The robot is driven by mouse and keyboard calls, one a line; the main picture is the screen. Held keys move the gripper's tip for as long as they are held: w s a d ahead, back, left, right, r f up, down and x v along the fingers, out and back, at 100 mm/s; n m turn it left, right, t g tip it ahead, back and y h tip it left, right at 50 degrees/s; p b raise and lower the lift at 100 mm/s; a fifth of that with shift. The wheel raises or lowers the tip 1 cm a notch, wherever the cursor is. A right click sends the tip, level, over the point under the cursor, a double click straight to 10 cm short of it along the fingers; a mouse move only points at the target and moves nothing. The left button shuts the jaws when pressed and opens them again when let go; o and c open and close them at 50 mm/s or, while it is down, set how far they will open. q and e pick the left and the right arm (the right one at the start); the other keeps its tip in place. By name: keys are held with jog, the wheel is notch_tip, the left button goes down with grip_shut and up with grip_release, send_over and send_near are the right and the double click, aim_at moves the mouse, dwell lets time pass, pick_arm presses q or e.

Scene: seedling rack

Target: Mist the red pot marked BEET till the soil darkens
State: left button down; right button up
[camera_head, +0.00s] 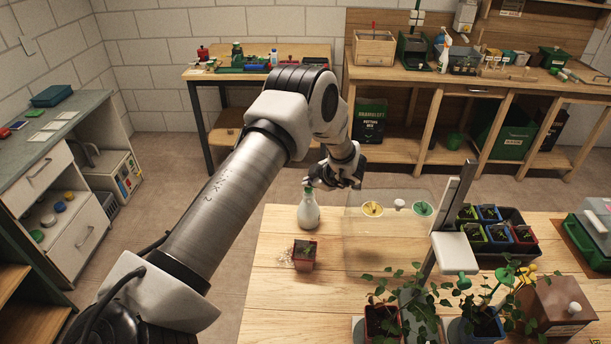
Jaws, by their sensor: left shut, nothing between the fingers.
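My left gripper (342,183) is shut and empty, above the far edge of the table, to the right of the bottle's top in the picture. I cannot tell if it touches the bottle. My right gripper is not in view.
Leafy plants and a brown box (555,312) crowd the front right. The table's left front is clear.

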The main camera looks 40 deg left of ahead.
aim_at(310, 189)
pick_arm(q)
notch_tip(310, 189, up, 6)
jog(key=p, duration=0.4)
jog(key=shift+r, duration=0.1)
